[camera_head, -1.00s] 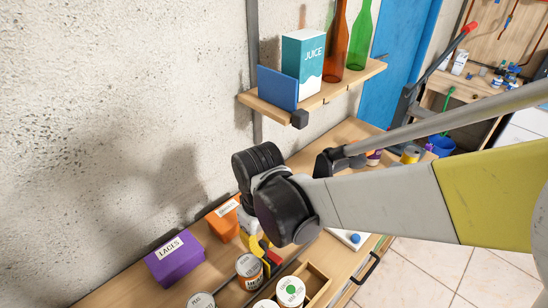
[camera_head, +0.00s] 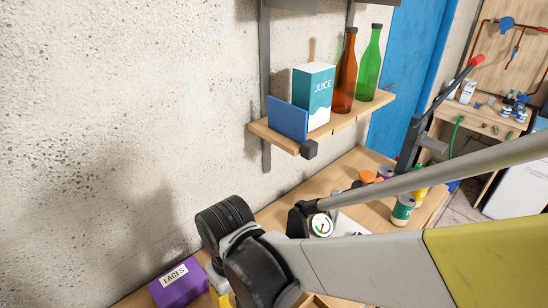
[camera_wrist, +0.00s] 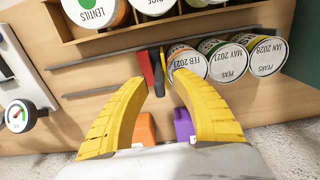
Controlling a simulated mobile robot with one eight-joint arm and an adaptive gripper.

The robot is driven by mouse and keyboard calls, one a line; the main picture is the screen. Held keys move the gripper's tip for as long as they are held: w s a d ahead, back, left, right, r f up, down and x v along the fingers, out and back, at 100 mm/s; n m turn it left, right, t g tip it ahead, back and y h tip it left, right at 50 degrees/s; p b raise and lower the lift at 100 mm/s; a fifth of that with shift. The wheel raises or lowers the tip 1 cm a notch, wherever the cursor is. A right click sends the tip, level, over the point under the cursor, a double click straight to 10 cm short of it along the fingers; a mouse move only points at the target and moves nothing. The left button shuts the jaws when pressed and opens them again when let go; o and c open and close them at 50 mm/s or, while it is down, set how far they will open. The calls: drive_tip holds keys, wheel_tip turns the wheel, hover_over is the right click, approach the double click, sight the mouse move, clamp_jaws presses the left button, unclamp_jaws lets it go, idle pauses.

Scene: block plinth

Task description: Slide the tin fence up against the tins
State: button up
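In the wrist view, a small upright piece with a red face (camera_wrist: 146,68) and a dark part beside it, which looks like the tin fence, stands between two dark rails. Three tins stand in a row to its right: the FEB tin (camera_wrist: 187,63), the MAY tin (camera_wrist: 225,60) and the JAN tin (camera_wrist: 266,54), two of them reading PEARS. The FEB tin is close to the fence; I cannot tell whether they touch. My gripper (camera_wrist: 162,82) has its yellow fingers spread over the fence, one tip on each side. The head view hides fence and tins.
A wooden tray (camera_wrist: 88,39) with LENTILS and RICE tins lies beyond the far rail (camera_wrist: 105,57). A white-faced dial (camera_wrist: 18,115) is at left. The purple LACES box (camera_head: 180,286) and an orange box (camera_wrist: 144,127) stand near the wall. A shelf (camera_head: 347,121) overhangs the bench.

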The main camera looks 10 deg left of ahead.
drive_tip(key=shift+r, duration=0.15)
wheel_tip(320, 180, up, 12)
idle(0.6)
